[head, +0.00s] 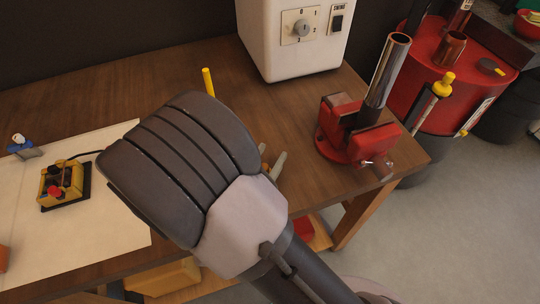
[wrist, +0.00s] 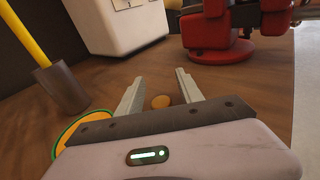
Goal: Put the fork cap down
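My gripper (wrist: 159,76) is open, its two grey fingers spread apart low over the wooden table. A small round orange-brown piece (wrist: 160,101), which looks like the fork cap, shows between the fingers in the wrist view. It touches neither finger there, and it seems to rest on the tabletop. In the head view my wrist hides most of this spot; a grey finger (head: 279,166) shows at its right edge. A round dish or mat with a green rim (wrist: 62,141) and orange inside is left of the fingers, partly hidden by my gripper.
A red vise (head: 345,140) holding a metal tube (head: 387,70) stands near the table's right end. A white machine (head: 293,38) is behind. A dark cylinder (wrist: 62,90) with a yellow rod stands left of my gripper. A yellow control box (head: 62,184) lies on a pale sheet.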

